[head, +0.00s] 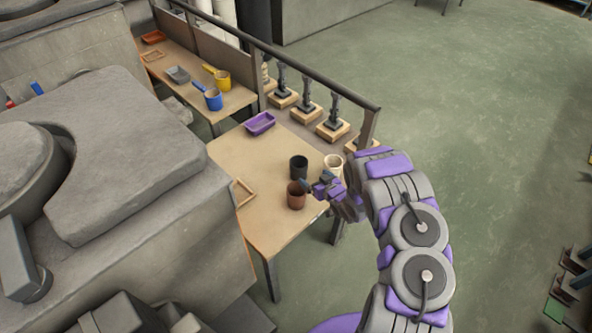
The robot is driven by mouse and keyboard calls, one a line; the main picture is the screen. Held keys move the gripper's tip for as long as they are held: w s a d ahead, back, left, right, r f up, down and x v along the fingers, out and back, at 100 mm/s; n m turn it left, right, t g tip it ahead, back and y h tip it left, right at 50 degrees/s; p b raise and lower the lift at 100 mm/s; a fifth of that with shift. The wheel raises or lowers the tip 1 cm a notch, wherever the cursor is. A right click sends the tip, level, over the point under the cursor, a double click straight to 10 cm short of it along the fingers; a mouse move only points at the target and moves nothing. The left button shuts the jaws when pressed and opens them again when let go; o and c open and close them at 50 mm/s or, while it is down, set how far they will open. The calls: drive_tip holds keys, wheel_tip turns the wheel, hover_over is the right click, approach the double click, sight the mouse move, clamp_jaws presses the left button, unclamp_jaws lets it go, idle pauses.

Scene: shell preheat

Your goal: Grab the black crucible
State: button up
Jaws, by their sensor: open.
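The black crucible (299,168) stands upright on the near wooden table (239,158). A brown crucible (296,196) stands just in front of it, and a cream crucible (334,163) stands to its right. My gripper (314,186) reaches in from the right, at the table's right side. Its fingers are open and close to the brown and black crucibles. They look empty, but the view is too small to tell whether they touch either one.
A purple tray (260,123) lies at the table's back, and a wooden frame (244,192) at its left edge. A dark railing (310,78) runs behind, with several black fixtures on wooden blocks. A farther table holds a blue pot (213,100) and a yellow pot (222,80).

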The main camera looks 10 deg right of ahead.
sight(304, 168)
drive_tip(key=b+x, duration=0.1)
drive_tip(key=x, duration=0.9)
drive_tip(key=shift+w+d+b, duration=0.1)
drive_tip(key=shift+w+b, duration=0.15)
drive_tip(key=shift+b, duration=0.15)
drive_tip(key=shift+w+d+f, duration=0.2)
drive_tip(key=shift+w+f, duration=0.1)
drive_tip(key=shift+w, duration=0.35)
drive_tip(key=shift+a+b+x, duration=0.15)
drive_tip(key=shift+b+x, duration=0.25)
drive_tip(key=shift+x, duration=0.75)
drive_tip(key=shift+a+b+x, duration=0.15)
drive_tip(key=shift+b+x, duration=0.2)
drive_tip(key=shift+x, duration=0.8)
drive_tip(key=shift+w+d+f, duration=0.1)
drive_tip(key=shift+w+d, duration=0.05)
drive_tip(key=shift+w, duration=0.2)
drive_tip(key=shift+c, duration=0.2)
drive_tip(key=c, duration=1)
